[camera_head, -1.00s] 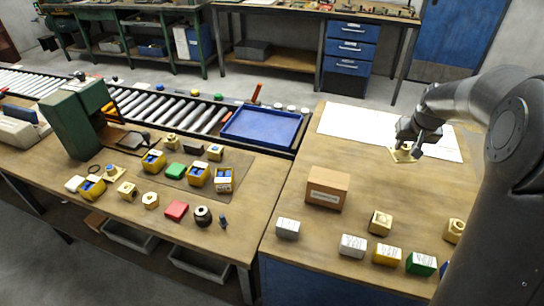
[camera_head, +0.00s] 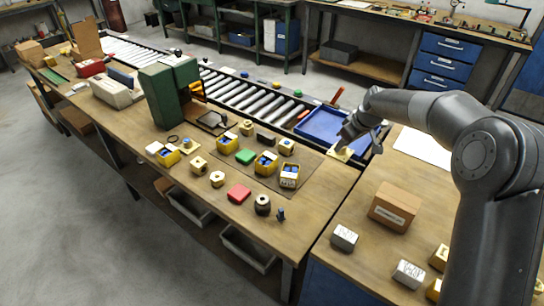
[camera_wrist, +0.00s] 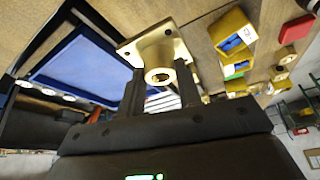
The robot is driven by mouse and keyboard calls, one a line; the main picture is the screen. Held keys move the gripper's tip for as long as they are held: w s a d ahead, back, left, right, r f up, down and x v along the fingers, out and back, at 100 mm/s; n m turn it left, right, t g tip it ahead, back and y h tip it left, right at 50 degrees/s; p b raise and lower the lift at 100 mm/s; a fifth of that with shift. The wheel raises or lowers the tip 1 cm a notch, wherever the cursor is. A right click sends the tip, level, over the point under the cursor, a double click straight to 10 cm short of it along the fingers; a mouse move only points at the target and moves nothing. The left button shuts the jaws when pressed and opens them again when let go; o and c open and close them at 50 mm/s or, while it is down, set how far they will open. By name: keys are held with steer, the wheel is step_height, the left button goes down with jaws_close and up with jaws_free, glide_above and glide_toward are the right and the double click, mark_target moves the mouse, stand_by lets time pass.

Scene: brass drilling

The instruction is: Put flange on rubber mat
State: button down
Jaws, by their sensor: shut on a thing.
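A brass-coloured flange (camera_head: 341,154), with a square plate and a round hollow boss, is held by my gripper (camera_head: 346,143). In the wrist view the flange (camera_wrist: 155,48) sits between the two dark fingers of my gripper (camera_wrist: 160,84), which are shut on its boss. The gripper and flange are above the gap between the two benches, beside the blue tray. The rubber mat (camera_head: 311,162) looks like the dark brown sheet on the left bench, to the left of the flange. Bins and blocks cover much of it.
Yellow bins (camera_head: 266,163), a green block (camera_head: 245,157) and brass parts stand on and around the mat. A blue tray (camera_head: 325,127) lies behind the flange. A cardboard box (camera_head: 395,206) stands on the right bench. Bare mat shows near its right end.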

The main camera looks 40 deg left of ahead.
steer(key=a+f, duration=0.2)
steer(key=a, duration=0.2)
steer(key=s+a+f, duration=0.1)
steer(key=a+f, duration=0.1)
steer(key=a, duration=0.2)
steer(key=s+a+f, duration=0.1)
steer(key=a+f, duration=0.2)
steer(key=a, duration=0.1)
steer(key=shift+f, duration=1.95)
steer(key=c, duration=1)
jaws_free()
steer(key=shift+d+f, duration=0.1)
steer(key=shift+f, duration=0.1)
steer(key=shift+c, duration=0.2)
steer(key=v, duration=1.2)
steer(key=shift+r, duration=0.15)
